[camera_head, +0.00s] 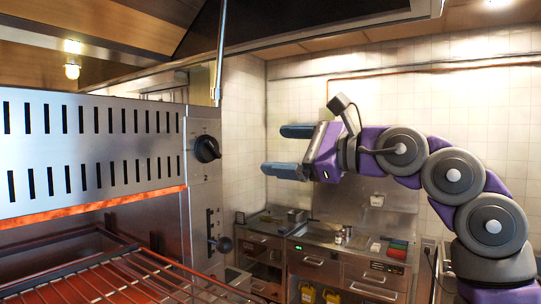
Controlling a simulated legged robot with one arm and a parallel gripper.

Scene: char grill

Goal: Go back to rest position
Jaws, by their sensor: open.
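My gripper (284,151) is in the middle of the head camera view, at the end of my purple and grey arm, which rises from the lower right. Its two blue-grey fingers point left and are apart, with nothing between them. The gripper hangs in free air to the right of the char grill (92,146) and appears above the counter in the picture. It touches nothing that I can see.
The grill has a slotted steel panel, a glowing orange strip, a wire rack (110,280) at lower left and black knobs (206,149). A steel counter (330,237) with drawers and small items stands along the tiled wall. A hood hangs overhead.

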